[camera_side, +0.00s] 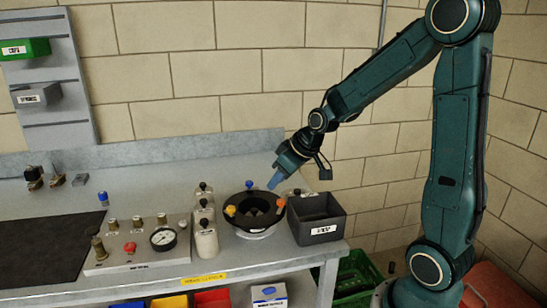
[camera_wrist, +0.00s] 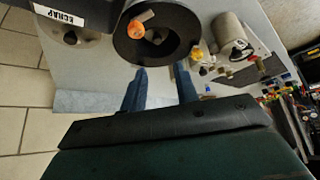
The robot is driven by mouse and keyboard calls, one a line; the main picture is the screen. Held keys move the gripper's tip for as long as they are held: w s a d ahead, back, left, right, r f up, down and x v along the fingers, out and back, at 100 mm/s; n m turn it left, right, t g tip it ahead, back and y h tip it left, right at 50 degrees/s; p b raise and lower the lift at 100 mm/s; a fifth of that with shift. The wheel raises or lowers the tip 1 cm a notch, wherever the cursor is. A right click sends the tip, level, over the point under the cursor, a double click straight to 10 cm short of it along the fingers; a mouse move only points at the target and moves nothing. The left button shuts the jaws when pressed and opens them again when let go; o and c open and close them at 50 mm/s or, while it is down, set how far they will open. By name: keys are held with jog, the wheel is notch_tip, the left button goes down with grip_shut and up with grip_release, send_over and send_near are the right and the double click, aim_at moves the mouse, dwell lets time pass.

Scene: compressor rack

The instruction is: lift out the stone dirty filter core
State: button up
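A black round housing with a wide rim (camera_side: 240,224) stands on the bench, with coloured knobs around it. It shows at the top of the wrist view (camera_wrist: 182,50). Inside its opening is a greyish-brown piece (camera_wrist: 156,37), which may be the stone dirty filter core; its shape is partly hidden by an orange knob and shadow. My gripper (camera_side: 274,181) is above the housing's right rear side, tilted down, apart from it. Its blue fingers (camera_wrist: 161,88) are spread with nothing between them.
A dark open bin (camera_side: 318,230) stands close to the housing's right; its label reads SCRAP in the wrist view (camera_wrist: 58,9). White bottles (camera_side: 206,240) and a gauge panel (camera_side: 138,258) are at the left. The wall is behind.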

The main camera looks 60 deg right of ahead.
jog(key=shift+w+d+f, duration=0.25)
jog(key=shift+d+f, duration=0.1)
jog(key=shift+f, duration=0.05)
jog(key=shift+f, duration=0.1)
send_near(255, 209)
jog(key=shift+x, duration=1.85)
jog(key=shift+x, duration=2.6)
jog(key=shift+c, duration=0.2)
grip_shut()
